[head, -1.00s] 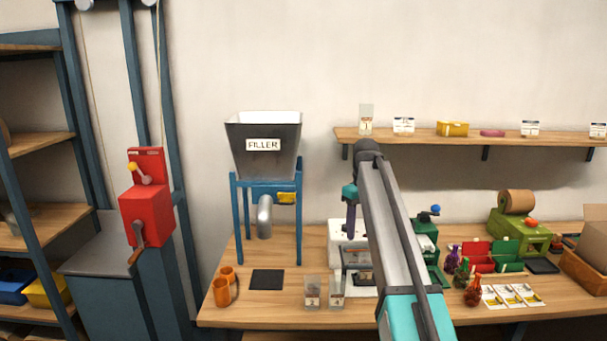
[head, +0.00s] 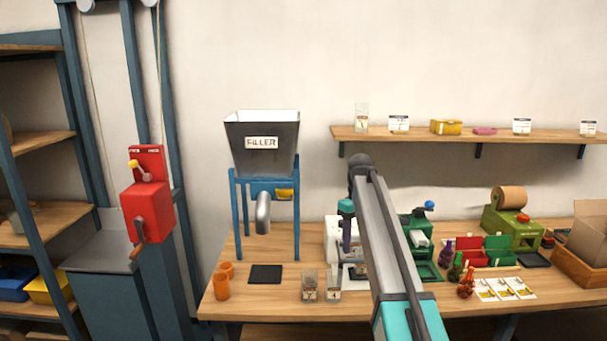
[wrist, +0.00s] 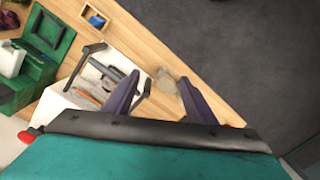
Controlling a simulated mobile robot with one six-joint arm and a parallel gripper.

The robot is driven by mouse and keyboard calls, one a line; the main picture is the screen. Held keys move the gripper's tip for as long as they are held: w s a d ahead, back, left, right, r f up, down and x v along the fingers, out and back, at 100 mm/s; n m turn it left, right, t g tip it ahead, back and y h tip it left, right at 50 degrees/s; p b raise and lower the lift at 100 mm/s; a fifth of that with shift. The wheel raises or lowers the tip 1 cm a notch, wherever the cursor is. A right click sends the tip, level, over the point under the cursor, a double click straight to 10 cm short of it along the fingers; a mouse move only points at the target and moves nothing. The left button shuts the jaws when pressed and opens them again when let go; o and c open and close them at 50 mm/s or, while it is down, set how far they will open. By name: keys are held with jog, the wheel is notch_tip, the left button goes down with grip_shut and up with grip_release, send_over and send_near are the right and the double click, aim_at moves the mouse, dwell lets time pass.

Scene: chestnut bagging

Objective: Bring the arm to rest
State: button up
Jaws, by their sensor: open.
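My arm reaches forward over the bench in the head view, with the elbow raised. My gripper (wrist: 160,100) shows in the wrist view as two dark purple fingers, spread apart with nothing between them. It hangs above the bench close to a white machine (wrist: 88,80) with a dark handle. In the head view that white machine (head: 334,238) is partly hidden behind my arm.
The filler (head: 262,145) on its blue stand is left of my arm. Clear bags (head: 309,288) stand near the bench's front edge. A shelf (head: 470,137) runs along the wall behind. Floor (wrist: 255,60) shows beyond the bench edge.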

jog(key=s+f+g, duration=0.2)
jog(key=s+f, duration=0.5)
jog(key=f, duration=0.6)
jog(key=s+f+g, duration=0.1)
jog(key=s+f, duration=0.5)
jog(key=f, duration=0.6)
jog(key=s+f+g, duration=0.2)
jog(key=s+f, duration=0.5)
jog(key=f, duration=0.6)
jog(key=s+f+m, duration=0.2)
jog(key=s+f, duration=0.4)
jog(key=s, duration=0.6)
jog(key=s+f+m, duration=0.2)
jog(key=s+f, duration=0.4)
jog(key=s, duration=0.5)
jog(key=s+f+m+b, duration=0.1)
jog(key=s+f+m, duration=0.1)
jog(key=s+f, duration=0.5)
jog(key=shift+s+d, duration=0.15)
jog(key=shift+s, duration=2.7)
